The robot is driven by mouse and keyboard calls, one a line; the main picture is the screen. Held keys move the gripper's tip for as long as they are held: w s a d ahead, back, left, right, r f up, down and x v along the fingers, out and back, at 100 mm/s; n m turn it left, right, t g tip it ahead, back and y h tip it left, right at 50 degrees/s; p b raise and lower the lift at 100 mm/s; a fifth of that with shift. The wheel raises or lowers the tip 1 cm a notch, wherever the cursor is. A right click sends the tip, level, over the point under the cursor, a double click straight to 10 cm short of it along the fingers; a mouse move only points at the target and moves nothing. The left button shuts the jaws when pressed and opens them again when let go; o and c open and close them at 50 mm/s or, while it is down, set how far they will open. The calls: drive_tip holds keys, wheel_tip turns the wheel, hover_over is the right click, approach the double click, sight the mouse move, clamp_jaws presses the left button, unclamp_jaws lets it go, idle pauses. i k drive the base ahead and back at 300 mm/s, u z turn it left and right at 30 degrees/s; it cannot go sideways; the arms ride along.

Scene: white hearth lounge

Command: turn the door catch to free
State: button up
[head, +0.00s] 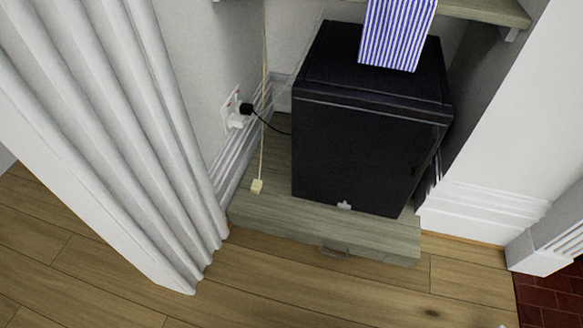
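A black box-shaped cabinet (352,155), which looks like a small fridge, stands in the alcove with its front towards me. A small pale catch (344,205) sits at the bottom edge of its front, near the middle. The catch is too small to tell which way it is turned. The front looks shut. My gripper is not in view.
The cabinet stands on a low grey-green wooden plinth (285,225) with a dark pull (334,252). A striped blue-white item (397,35) is above it. A pale cord end (257,187) hangs left, near a plugged socket (236,110). White curtain (130,130) left; floor (300,290) in front clear.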

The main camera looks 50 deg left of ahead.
sight(344, 205)
drive_tip(key=u, duration=1.75)
